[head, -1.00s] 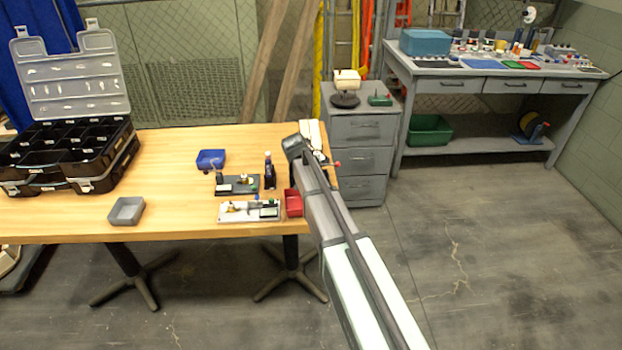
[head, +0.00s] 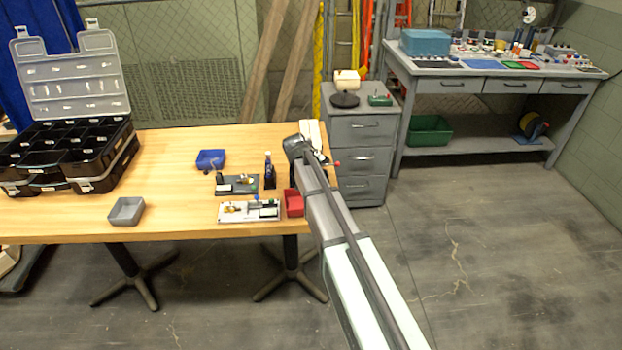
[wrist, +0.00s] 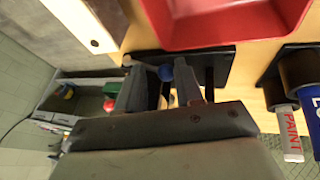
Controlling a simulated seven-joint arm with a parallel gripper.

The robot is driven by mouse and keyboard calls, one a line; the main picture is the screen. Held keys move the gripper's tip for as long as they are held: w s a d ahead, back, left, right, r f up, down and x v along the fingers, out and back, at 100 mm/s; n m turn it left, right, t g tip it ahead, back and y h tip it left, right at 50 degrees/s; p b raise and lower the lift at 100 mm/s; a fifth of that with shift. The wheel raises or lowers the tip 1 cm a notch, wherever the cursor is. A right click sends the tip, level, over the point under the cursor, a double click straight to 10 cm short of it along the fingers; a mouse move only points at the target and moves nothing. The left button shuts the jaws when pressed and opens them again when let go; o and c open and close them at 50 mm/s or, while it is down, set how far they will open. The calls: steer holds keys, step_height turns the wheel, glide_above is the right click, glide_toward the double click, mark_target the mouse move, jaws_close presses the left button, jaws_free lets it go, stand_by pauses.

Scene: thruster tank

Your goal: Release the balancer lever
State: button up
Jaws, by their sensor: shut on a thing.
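In the wrist view, the two grey fingers of my gripper (wrist: 165,88) close around a blue round knob (wrist: 166,72), which seems to be the balancer lever's end. The knob sits over a black base plate (wrist: 218,70) beside a red bin. The lever's shaft and pivot are mostly hidden by the fingers and palm. In the head view, my arm reaches to the right end of the table and covers the fingertips and most of this device. A red knob (head: 337,164) sticks out to the right of my arm.
The red bin (head: 293,203) stands close to my gripper. A bottle stand (head: 269,172), a dark fixture (head: 237,185) and a white fixture (head: 249,211) lie to the left. A blue bin (head: 211,158) and grey bin (head: 126,211) are farther left, with clear wooden table around them.

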steer(key=shift+d+r+m+y, duration=0.2)
steer(key=shift+d+r+y, duration=0.25)
steer(key=shift+y, duration=0.65)
steer(key=shift+d+r+m+y, duration=0.2)
steer(key=shift+d+r+y, duration=0.25)
steer(key=shift+y, duration=0.65)
steer(key=o, duration=1)
steer(key=v, duration=1.3)
steer(key=shift+r, duration=0.4)
steer(key=shift+s+d, duration=0.1)
